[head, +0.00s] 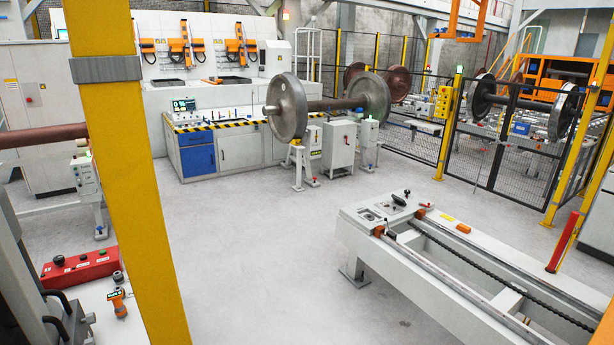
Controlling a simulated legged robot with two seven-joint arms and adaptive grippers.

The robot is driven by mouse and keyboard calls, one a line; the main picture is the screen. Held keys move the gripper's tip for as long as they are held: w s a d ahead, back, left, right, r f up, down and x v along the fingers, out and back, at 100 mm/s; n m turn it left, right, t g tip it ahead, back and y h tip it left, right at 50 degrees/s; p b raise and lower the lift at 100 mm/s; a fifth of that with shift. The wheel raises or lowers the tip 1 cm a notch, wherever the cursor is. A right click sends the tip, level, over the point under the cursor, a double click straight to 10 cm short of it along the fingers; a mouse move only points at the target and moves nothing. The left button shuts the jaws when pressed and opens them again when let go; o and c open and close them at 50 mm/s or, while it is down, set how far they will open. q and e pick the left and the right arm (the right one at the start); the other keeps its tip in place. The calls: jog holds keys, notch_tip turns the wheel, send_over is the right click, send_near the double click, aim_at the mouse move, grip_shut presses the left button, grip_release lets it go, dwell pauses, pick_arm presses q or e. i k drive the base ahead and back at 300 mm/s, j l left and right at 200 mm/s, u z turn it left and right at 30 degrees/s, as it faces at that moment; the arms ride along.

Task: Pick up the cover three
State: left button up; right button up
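I cannot pick out a part that is clearly cover three. Small dark pieces (398,200) lie on the near end of a long pale rail bench (400,258) at the right; they are too small to identify. An orange block (463,228) also sits on this bench. Neither of my grippers can be made out in the head view.
A yellow post (122,170) crosses the left side close to me. A red box (80,268) and an orange hand tool (118,301) lie at the lower left. A wheelset (287,105) rests on stands before a control bench (240,145). Mesh fencing (510,150) stands behind. The middle floor is clear.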

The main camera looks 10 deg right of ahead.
aim_at(390, 209)
jog(key=i+l+z, duration=0.35)
jog(key=i+l, duration=0.8)
jog(key=i+u, duration=0.5)
jog(key=i, duration=0.15)
jog(key=i+l+u, duration=0.25)
jog(key=i+u, duration=0.2)
jog(key=i, duration=0.25)
